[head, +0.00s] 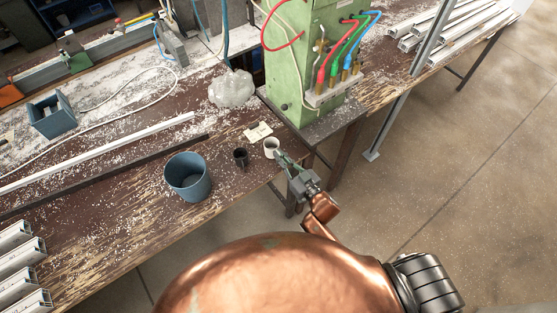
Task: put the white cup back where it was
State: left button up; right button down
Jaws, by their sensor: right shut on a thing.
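The white cup (271,149) is near the right edge of the wooden bench, by the base of the green machine. My right gripper (281,157) is shut on the cup at its near right side. Whether the cup touches the bench or is slightly above it, I cannot tell. My left gripper is not in the head view.
A small dark cup (240,158) stands just left of the white cup, and a larger blue-grey pot (187,177) further left. A pale flat piece (258,132) lies behind. The green machine (303,65) with hoses rises close behind. Clear plastic (232,89) lies further back.

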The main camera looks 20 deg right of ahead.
jog(key=shift+w+f, duration=0.9)
jog(key=shift+f, duration=0.15)
jog(key=shift+w+f+b, duration=0.1)
jog(key=shift+f+b, duration=0.2)
jog(key=shift+f, duration=1.3)
jog(key=shift+f, duration=0.2)
jog(key=c, duration=2.1)
grip_release()
